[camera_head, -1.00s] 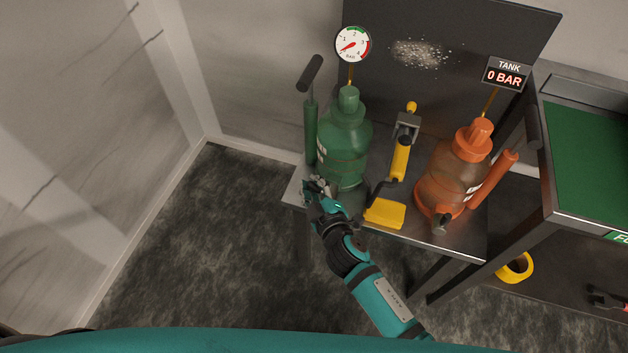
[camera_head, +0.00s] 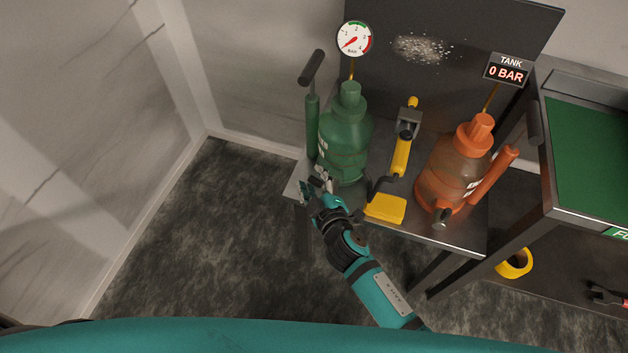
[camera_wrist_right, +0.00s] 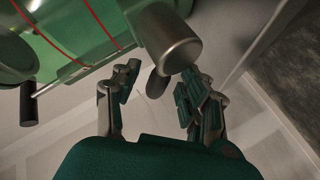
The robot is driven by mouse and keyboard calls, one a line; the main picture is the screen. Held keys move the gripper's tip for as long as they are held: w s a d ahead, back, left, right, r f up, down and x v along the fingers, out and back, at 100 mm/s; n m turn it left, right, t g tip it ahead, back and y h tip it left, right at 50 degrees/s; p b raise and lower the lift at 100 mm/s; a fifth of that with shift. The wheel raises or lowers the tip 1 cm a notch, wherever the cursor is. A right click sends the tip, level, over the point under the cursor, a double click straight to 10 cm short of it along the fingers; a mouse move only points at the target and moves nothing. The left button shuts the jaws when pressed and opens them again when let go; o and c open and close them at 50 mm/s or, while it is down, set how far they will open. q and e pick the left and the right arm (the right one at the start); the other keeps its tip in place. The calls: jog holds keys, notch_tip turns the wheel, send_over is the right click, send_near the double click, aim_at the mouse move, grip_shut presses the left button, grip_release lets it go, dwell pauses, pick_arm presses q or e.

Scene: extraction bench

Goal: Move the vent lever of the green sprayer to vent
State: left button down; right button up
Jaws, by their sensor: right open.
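The green sprayer (camera_head: 345,138) stands upright at the left of the bench; its gauge (camera_head: 354,39) has a red needle pointing to the lower left. My right gripper (camera_head: 318,185) is open at the sprayer's lower front, near the bench's front left corner. In the right wrist view, the green tank (camera_wrist_right: 75,40) with red lines fills the upper left. A grey metal cylinder (camera_wrist_right: 170,35) sticks out from it, with a short dark grey lever-like piece (camera_wrist_right: 158,84) below. This piece shows between the open fingers of the gripper (camera_wrist_right: 160,92); contact cannot be told. My left gripper is out of view.
A yellow tool (camera_head: 398,165) with a pedal-like plate stands right of the green sprayer. An orange sprayer (camera_head: 455,172) stands further right beside a display (camera_head: 507,70) reading 0 BAR. A green-topped table (camera_head: 590,160) is at the right. The floor at left is clear.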

jog(key=v, duration=1.2)
jog(key=shift+r, duration=0.1)
